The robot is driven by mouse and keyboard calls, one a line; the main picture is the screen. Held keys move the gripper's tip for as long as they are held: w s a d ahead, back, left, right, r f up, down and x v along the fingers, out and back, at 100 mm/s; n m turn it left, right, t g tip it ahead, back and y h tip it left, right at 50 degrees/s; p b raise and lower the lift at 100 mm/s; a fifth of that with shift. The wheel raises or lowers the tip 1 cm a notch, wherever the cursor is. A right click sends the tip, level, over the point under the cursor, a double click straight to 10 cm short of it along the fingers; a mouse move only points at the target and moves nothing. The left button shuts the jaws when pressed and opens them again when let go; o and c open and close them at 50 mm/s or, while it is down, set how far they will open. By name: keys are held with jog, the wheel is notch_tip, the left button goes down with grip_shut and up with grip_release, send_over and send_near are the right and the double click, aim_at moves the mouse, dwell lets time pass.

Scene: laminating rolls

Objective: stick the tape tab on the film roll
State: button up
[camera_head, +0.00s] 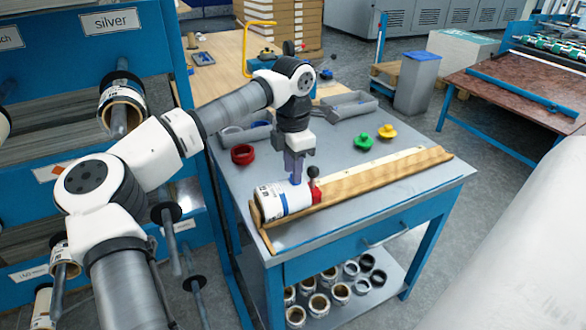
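A white film roll (284,200) with a printed label lies on its side at the left end of a wooden cradle (380,181) on the workbench. My gripper (295,177) points down over the right part of the roll. I cannot tell whether the blue piece touches the roll.
A black-and-red knobbed part (314,186) stands at the roll's right end. Grey trays (349,105) lie behind. The bench's front right is clear.

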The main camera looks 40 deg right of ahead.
notch_tip(320, 180, up, 13)
dwell(0.3)
jog(key=shift+s, duration=0.1)
